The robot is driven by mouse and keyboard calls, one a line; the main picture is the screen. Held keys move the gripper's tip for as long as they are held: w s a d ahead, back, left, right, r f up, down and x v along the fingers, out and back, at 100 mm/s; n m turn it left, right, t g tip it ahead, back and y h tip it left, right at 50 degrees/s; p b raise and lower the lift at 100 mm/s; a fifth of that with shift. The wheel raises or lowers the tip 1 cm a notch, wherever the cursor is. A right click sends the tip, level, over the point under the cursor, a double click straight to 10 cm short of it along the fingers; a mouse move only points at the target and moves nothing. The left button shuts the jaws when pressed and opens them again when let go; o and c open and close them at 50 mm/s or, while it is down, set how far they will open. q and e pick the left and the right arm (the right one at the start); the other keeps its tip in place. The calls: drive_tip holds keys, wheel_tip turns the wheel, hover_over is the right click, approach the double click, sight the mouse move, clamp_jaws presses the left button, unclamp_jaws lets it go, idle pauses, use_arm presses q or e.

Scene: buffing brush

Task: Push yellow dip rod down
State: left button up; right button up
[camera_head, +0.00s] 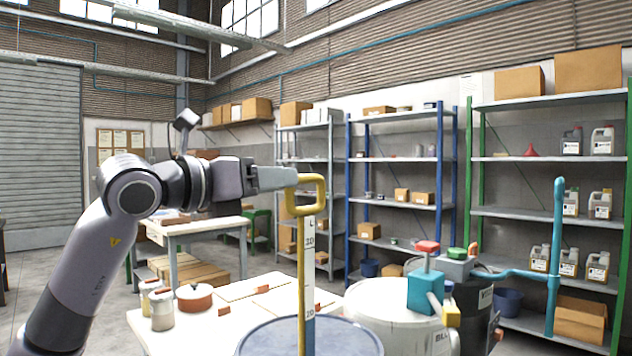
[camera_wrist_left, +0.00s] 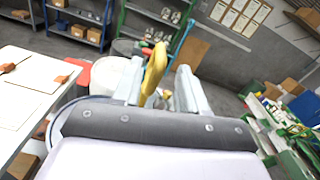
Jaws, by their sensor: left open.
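The yellow dip rod (camera_head: 301,270) stands upright in the head view, with a loop handle at its top and a white scale marked with numbers along it. Its lower end goes down to the blue-grey drum (camera_head: 310,338) at the bottom of the picture. My left gripper (camera_head: 292,178) is at the height of the loop handle, its fingers reaching to it from the left. In the left wrist view the yellow handle (camera_wrist_left: 153,72) stands between the two spread fingers of my left gripper (camera_wrist_left: 160,88). Whether a finger touches it I cannot tell. My right gripper is not in view.
A white drum (camera_head: 385,310) with a teal and red fitting stands right of the rod, with a teal pipe (camera_head: 556,250) farther right. A table (camera_head: 222,320) with jars and a pot lies behind to the left. Shelves (camera_head: 400,200) line the back wall.

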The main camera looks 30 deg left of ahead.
sight(304, 179)
use_arm(q)
drive_tip(key=p+x, duration=0.1)
drive_tip(key=x, duration=0.5)
drive_tip(key=shift+w+d+p, duration=0.15)
drive_tip(key=shift+w+p, duration=0.1)
drive_tip(key=shift+p, duration=0.15)
clamp_jaws()
